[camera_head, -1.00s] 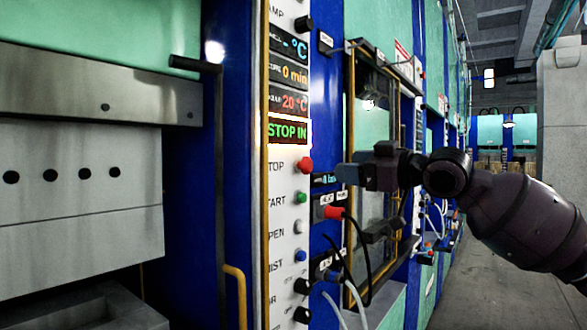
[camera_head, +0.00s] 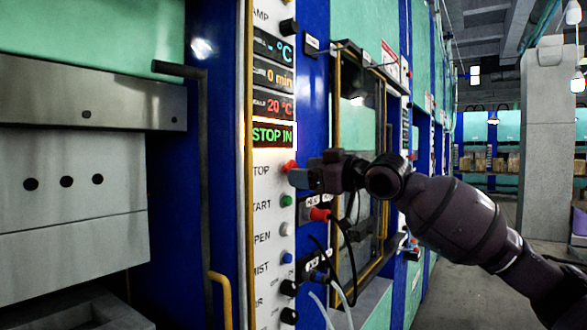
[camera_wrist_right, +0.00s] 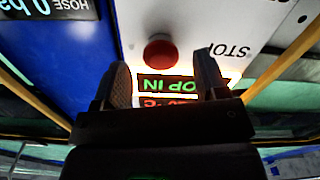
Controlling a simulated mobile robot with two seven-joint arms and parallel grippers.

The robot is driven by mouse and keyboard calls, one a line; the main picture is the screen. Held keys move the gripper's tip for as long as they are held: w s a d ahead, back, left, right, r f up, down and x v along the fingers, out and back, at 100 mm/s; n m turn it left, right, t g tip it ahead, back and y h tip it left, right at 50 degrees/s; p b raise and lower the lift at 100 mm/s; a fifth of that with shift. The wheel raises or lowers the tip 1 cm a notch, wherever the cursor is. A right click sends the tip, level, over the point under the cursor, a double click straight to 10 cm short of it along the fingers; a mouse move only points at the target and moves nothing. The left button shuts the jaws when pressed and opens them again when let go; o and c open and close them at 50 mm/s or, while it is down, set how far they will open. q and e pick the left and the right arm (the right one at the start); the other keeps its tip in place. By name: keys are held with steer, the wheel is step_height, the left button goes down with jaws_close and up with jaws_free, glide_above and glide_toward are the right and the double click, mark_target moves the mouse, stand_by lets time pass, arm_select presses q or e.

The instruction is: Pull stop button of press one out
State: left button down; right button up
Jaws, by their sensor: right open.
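The red stop button (camera_head: 290,166) sits on the white control strip of the near press, beside the label ending in "TOP". A display (camera_head: 273,135) above it reads "STOP IN" in green. My right gripper (camera_head: 298,178) is at the button's right, its fingers partly overlapping it in the head view. In the right wrist view the red button (camera_wrist_right: 160,50) lies just beyond the gap between the two spread fingers of my right gripper (camera_wrist_right: 163,72). The gripper is open and empty; the fingers appear short of the button. My left gripper is not in view.
Below the stop button are a green button (camera_head: 287,201), a white one (camera_head: 286,229) and a blue one (camera_head: 287,258). A red plug (camera_head: 319,214) with a black cable is close under my right gripper. A yellow handle (camera_head: 221,295) is lower left. The aisle on the right is clear.

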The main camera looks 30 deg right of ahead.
steer(key=shift+p+x, duration=0.35)
steer(key=shift+x, duration=1.5)
